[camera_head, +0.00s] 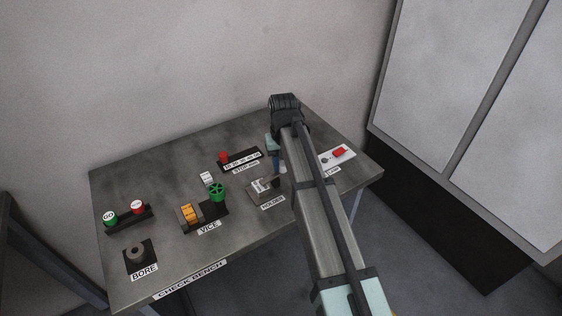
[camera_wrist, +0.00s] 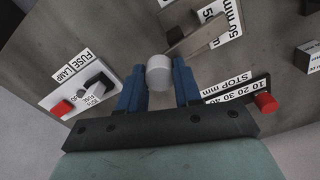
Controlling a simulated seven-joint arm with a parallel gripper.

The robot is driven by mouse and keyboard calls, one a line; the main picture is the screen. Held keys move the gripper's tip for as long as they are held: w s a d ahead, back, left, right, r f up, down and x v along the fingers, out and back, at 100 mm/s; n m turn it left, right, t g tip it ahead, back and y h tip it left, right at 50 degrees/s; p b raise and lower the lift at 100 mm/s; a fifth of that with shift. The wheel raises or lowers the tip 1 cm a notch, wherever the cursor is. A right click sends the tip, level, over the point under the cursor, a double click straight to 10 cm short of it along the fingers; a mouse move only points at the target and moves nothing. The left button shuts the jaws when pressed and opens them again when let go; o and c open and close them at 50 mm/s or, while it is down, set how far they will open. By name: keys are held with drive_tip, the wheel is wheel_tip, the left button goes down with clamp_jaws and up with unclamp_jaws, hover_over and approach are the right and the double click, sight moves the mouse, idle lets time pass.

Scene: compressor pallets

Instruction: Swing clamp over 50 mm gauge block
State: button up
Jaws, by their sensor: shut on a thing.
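My gripper (camera_wrist: 158,85) has its two blue fingers on either side of a pale round knob (camera_wrist: 158,68) and is shut on it. A grey-brown clamp bar (camera_wrist: 200,38) runs from beside the knob up to the right, near a "50 mm" label. Whether the knob is fixed to the bar cannot be told. The holder (camera_head: 264,190) stands on the bench with pale metal parts on it; the gauge block cannot be told apart from the clamp. In the head view my gripper (camera_head: 275,160) is just right of the holder, largely hidden by my arm.
The red-knobbed stop bar (camera_head: 240,158) is behind the holder; it also shows in the wrist view (camera_wrist: 240,92). A white fuse-lamp panel (camera_head: 337,157) with a red part lies to the right. The vice (camera_head: 205,213) is to the left. The bench's front middle is clear.

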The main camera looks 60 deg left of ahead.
sight(283, 164)
drive_tip(key=shift+d+m, duration=0.1)
drive_tip(key=shift+m, duration=0.5)
drive_tip(key=o, duration=1)
drive_tip(key=shift+d, duration=0.1)
drive_tip(key=shift+o, duration=0.2)
drive_tip(key=shift+r, duration=0.15)
wheel_tip(283, 164, up, 14)
drive_tip(key=shift+f, duration=0.2)
